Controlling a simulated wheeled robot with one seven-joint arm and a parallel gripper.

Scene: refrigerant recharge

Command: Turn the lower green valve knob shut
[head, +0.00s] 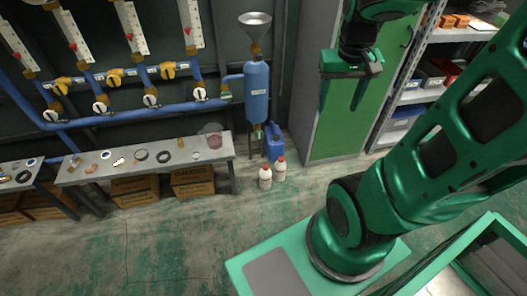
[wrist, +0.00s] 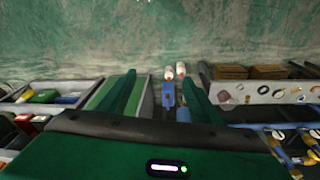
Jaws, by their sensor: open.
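A blue upright tank (head: 257,92) with a metal funnel on top stands by the wall in the head view. A small green valve knob (head: 257,131) appears under the tank, low on its outlet; its exact turn is too small to tell. Another green valve part (head: 225,91) sits on the pipe at the tank's left side. My gripper (head: 340,105) is open and empty, in front of the green cabinet, to the right of the tank and apart from it. In the wrist view, my open gripper (wrist: 163,95) shows both fingers; I cannot make out the lower knob there.
A blue jug (head: 274,142) and white bottles (head: 272,173) stand on the floor below the tank. A bench (head: 215,155) with small parts is left. Blue pipes with yellow and white valves (head: 130,114) line the wall. A green cabinet (head: 340,135) and shelves (head: 420,95) are right.

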